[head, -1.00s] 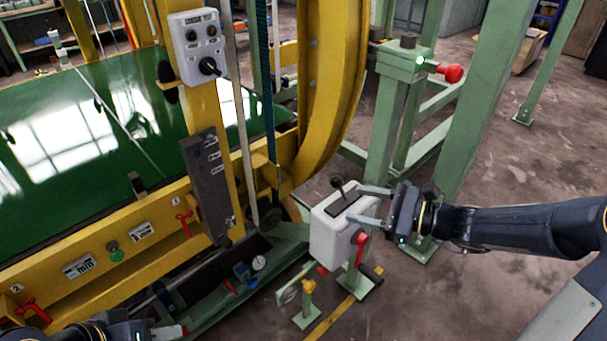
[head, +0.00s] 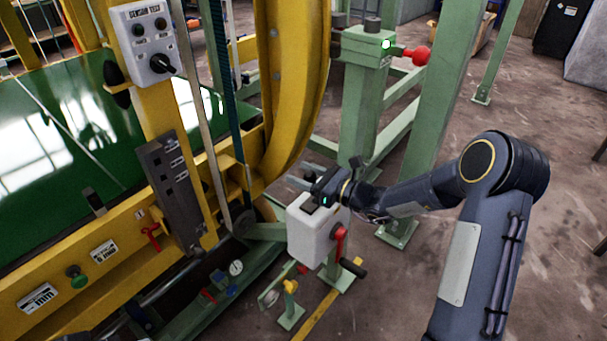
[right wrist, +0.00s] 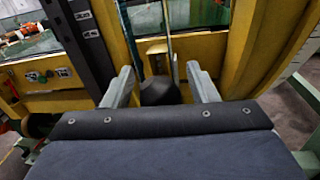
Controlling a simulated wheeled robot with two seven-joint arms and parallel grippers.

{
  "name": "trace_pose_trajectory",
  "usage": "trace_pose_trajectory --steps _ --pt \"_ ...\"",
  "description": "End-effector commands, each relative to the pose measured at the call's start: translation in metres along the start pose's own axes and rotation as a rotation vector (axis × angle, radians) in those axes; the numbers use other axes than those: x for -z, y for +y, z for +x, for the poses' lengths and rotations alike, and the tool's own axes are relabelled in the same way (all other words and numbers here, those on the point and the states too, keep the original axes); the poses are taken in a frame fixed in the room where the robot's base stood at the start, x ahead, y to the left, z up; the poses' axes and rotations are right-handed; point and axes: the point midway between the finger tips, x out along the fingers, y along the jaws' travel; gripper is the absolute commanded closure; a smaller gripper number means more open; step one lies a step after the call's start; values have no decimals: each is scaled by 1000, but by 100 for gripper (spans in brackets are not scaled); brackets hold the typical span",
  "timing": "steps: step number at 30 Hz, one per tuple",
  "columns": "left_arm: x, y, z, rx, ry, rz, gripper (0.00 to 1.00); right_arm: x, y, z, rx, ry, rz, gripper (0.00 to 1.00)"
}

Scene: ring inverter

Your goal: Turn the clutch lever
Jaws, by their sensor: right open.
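A white control box (head: 310,238) stands on a green post at the middle of the head view, with a red crank lever (head: 339,240) with a black grip on its right side. My right gripper (head: 297,178) is over the top of this box, its fingers pointing left. In the right wrist view my right gripper (right wrist: 164,85) is open, with a round black knob (right wrist: 160,91) between its two fingers, not visibly clamped. In the head view the lever knob on the box top is hidden behind the gripper. My left gripper is not in view.
A yellow frame (head: 295,100) with a green panel (head: 60,150) fills the left. A green post (head: 362,100) with a red ball knob (head: 421,55) stands behind. A small gauge (head: 236,268) sits low near the box.

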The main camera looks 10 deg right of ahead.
Motion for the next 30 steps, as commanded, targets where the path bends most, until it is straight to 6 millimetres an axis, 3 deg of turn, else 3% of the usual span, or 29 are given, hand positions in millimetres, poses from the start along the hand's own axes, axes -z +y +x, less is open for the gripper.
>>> trace_pose_trajectory --steps 7,18,25,30 --pt "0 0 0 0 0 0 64 0 0 1 0 0 0 50" --pt "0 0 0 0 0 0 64 0 0 0 0 1 0 98" --pt "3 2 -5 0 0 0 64 -4 -4 0 0 -4 36 100" --pt "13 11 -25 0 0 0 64 -18 -25 -4 3 -30 229 100"
